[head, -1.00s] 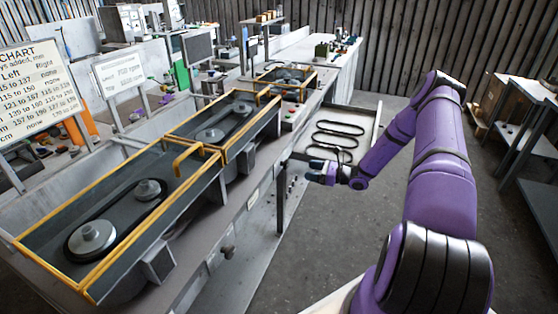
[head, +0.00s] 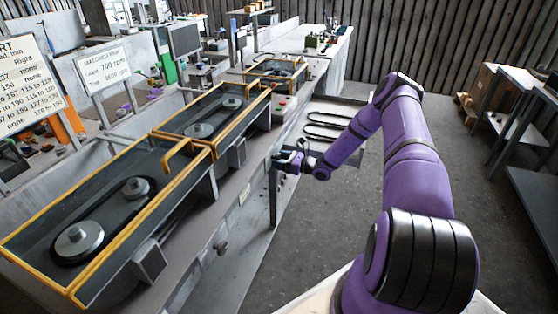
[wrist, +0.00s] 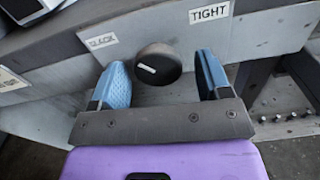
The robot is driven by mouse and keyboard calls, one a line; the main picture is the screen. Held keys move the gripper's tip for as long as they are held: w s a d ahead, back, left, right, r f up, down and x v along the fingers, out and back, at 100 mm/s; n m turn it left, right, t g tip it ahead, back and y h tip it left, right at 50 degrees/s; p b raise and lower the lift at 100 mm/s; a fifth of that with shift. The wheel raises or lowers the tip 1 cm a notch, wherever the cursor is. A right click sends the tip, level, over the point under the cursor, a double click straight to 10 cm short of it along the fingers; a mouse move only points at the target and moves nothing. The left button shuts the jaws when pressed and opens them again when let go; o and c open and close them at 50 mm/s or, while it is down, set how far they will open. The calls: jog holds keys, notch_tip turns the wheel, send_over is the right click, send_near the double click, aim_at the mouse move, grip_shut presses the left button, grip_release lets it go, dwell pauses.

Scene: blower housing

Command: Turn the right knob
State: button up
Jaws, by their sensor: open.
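A dark round knob (wrist: 158,64) with a short white mark on its face shows in the wrist view, on the grey bench front between the SLACK label (wrist: 102,41) and the TIGHT label (wrist: 209,13). My gripper (wrist: 161,72) is open, with one blue finger on each side of the knob. Gaps show between the fingers and the knob, so it is not gripped. In the head view my gripper (head: 284,161) is at the bench's front edge, and the knob there cannot be made out. Another knob (head: 221,246) sits nearer on the same front.
The long bench (head: 232,205) carries yellow-framed housings with belts and pulleys (head: 135,188). A chart sign (head: 25,85) stands at left. A tray with dark belts (head: 335,115) lies beyond my gripper.

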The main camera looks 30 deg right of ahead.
jog(key=shift+w+a, duration=0.2)
jog(key=shift+a, duration=0.05)
jog(key=c, duration=0.9)
jog(key=shift+c, duration=0.2)
